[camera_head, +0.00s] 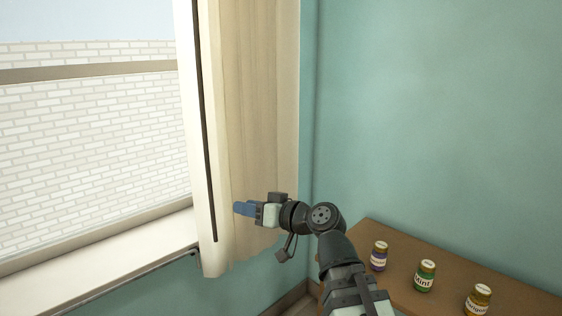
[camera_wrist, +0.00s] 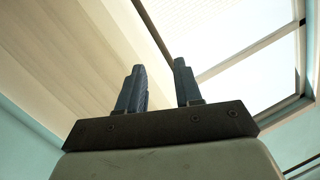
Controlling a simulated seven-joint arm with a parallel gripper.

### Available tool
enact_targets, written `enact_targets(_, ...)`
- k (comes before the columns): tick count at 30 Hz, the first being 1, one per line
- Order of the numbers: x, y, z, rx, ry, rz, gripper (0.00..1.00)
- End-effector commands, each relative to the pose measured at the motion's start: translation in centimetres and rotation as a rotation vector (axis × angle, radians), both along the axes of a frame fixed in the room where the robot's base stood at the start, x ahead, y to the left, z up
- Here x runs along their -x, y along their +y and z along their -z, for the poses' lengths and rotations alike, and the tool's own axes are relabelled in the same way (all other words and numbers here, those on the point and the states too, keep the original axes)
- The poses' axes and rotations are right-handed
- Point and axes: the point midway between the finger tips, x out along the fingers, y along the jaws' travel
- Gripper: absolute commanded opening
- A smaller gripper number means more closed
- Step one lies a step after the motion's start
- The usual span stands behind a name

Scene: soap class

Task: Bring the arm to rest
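My gripper (camera_head: 240,208) is at the end of my arm, which reaches left in the head view in front of the beige curtain (camera_head: 262,110). The curtain (camera_wrist: 60,60) fills the left of the wrist view, beyond the fingers. I cannot tell whether the fingertips touch it.
A window (camera_head: 90,130) with a white sill (camera_head: 110,250) is at the left. A brown table (camera_head: 385,232) at the lower right holds a purple-labelled jar (camera_head: 379,257), a green-labelled mint jar (camera_head: 425,277) and an orange-labelled jar (camera_head: 477,300). Teal walls meet behind my arm.

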Motion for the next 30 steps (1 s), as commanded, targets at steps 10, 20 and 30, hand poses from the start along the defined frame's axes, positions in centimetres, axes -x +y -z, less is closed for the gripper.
enact_targets(10,-0.9,-2.6,7.4,0.179,0.294,0.148,0.35)
enact_targets(20,-1.8,-6.0,18.8,0.356,0.536,0.287,0.35)
enact_targets(30,-0.7,-10.3,31.0,0.541,0.744,0.393,0.35)
